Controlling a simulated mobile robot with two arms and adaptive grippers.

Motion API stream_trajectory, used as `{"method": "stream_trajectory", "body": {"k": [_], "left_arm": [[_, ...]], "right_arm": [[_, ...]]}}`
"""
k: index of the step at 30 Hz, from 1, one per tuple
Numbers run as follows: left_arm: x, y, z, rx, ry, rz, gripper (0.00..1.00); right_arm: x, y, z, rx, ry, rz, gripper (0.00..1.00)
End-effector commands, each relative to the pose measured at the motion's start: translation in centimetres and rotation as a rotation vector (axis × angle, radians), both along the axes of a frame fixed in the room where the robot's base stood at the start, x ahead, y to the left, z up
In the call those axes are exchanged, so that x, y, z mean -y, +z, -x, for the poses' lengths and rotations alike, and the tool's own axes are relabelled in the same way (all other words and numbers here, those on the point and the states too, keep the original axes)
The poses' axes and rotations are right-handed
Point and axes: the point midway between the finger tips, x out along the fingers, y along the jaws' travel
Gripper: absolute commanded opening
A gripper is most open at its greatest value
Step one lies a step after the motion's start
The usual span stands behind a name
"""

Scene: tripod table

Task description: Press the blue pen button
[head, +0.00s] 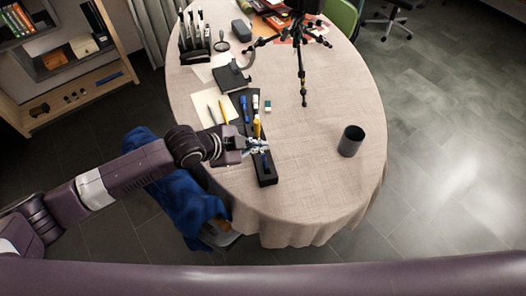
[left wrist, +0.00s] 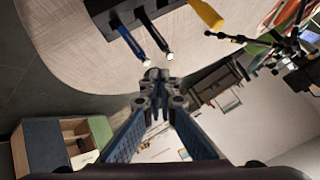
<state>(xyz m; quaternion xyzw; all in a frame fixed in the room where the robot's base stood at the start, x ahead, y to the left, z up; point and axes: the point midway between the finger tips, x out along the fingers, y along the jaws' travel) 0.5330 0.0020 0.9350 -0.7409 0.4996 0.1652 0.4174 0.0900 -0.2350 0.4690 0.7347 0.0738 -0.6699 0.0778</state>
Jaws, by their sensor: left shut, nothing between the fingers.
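A long black pen stand (head: 270,180) lies along the left part of the table. It holds several pens, including a blue pen (head: 244,108) at its far part and a yellow one (head: 257,128) near the middle. My left gripper (head: 262,147) is over the near part of the stand, its fingers shut and empty. A blue part shows just below the fingers. In the left wrist view two dark pens with pale ends, one bluish (left wrist: 132,42), lie just beyond the shut fingertips (left wrist: 157,82), apart from them. My right gripper is out of view.
A dark cup (head: 350,141) stands to the right on the table (head: 320,185). A black tripod (head: 301,60) stands farther back. A notebook, papers and a pen rack (head: 195,45) lie behind the stand. A blue cloth-covered chair (head: 180,195) is below my left arm.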

Motion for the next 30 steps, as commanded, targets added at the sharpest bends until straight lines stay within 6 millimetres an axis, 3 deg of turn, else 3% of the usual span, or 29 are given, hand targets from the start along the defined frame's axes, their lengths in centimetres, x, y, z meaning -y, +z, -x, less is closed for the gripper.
{"method": "stream_trajectory", "body": {"k": [30], "left_arm": [[0.1, -0.83, 0.07, 0.0, 0.0, 0.0, 0.0]], "right_arm": [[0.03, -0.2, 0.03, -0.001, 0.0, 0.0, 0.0]]}}
